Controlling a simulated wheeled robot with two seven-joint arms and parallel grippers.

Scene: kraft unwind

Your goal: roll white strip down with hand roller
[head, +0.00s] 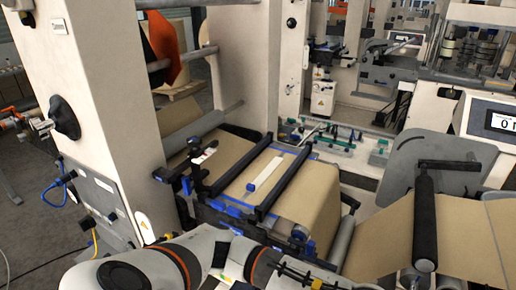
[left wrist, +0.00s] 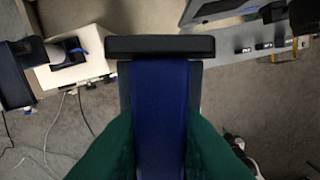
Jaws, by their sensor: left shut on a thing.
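The white strip (head: 266,171) lies on the brown kraft web (head: 236,187) between two black crossbars in the head view. A small blue round piece (head: 251,187) sits at its near end. In the left wrist view, the hand roller shows a black roller head (left wrist: 160,46) and a blue handle (left wrist: 160,100). My left gripper (left wrist: 160,135), with green fingers on both sides, is shut on the blue handle. The left wrist view shows floor beyond the roller, with no strip in sight. I cannot make out the hand roller in the head view. My right gripper is not in view.
Two black crossbars (head: 284,183) flank the strip, on a blue-edged frame. A tall cream machine column (head: 100,110) stands at left. A black roller (head: 425,215) and grey plate (head: 436,160) stand at right. Cables lie on the floor at left.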

